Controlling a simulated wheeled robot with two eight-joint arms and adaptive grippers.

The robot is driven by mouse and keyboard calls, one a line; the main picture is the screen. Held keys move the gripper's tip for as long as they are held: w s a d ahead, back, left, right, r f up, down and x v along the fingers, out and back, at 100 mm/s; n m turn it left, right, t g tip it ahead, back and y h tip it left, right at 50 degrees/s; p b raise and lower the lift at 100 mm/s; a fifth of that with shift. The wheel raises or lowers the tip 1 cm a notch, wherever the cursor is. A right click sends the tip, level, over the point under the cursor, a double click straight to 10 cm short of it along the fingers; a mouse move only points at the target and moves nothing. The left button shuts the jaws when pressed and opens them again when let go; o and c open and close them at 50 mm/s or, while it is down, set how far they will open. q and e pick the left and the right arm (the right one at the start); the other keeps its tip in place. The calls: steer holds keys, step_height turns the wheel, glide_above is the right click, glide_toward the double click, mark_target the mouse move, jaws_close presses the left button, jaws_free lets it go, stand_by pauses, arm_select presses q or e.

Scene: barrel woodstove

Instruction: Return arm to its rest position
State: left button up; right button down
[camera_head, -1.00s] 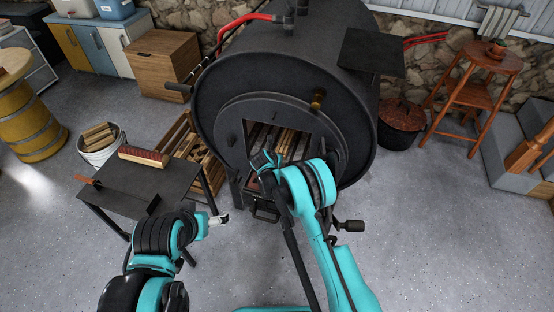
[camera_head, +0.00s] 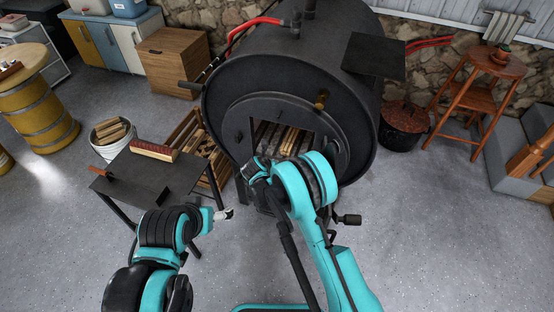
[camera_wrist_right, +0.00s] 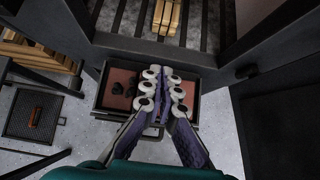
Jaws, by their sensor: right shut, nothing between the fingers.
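My right arm reaches to the open doorway of the black barrel stove (camera_head: 290,75) in the head view, hiding its own fingertips there. In the right wrist view, my right gripper (camera_wrist_right: 161,88) is shut and empty, over an open ash drawer (camera_wrist_right: 190,97) with dark lumps inside. I cannot tell whether the fingers touch the drawer. Split firewood (camera_wrist_right: 167,14) lies on the grate beyond; it also shows inside the stove in the head view (camera_head: 289,140). My left gripper (camera_head: 224,214) hangs beside the small metal table, its fingers too small to judge.
The small dark table (camera_head: 140,182) carries a red-backed brush (camera_head: 154,151) and stands close to my left arm. A firewood crate (camera_head: 211,153) and a bucket of wood (camera_head: 111,133) are behind it. A dark pot (camera_head: 403,125) stands right of the stove.

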steer(key=shift+s+a+r, duration=0.2)
steer(key=shift+s+r, duration=0.2)
steer(key=shift+s, duration=0.05)
steer(key=s+d+r+m+g+y, duration=0.1)
steer(key=s+d+r+m, duration=0.35)
steer(key=r, duration=0.35)
steer(key=s+d+r+m, duration=0.4)
steer(key=d+r+m, duration=0.1)
steer(key=r+m, duration=0.15)
steer(key=s+d+r+m+g+y, duration=0.1)
steer(key=s+d+r+m, duration=0.4)
steer(key=r, duration=0.3)
steer(key=s+d+r+m, duration=0.1)
steer(key=s+d+m, duration=0.2)
steer(key=s+m, duration=0.5)
steer(key=s+d+r+m+y, duration=0.1)
steer(key=s+d+m, duration=0.2)
steer(key=s+m, duration=0.5)
steer(key=s, duration=0.5)
steer(key=shift+s+r+t, duration=0.2)
steer(key=shift+s+t, duration=0.05)
steer(key=shift+t, duration=0.05)
steer(key=shift+d, duration=0.1)
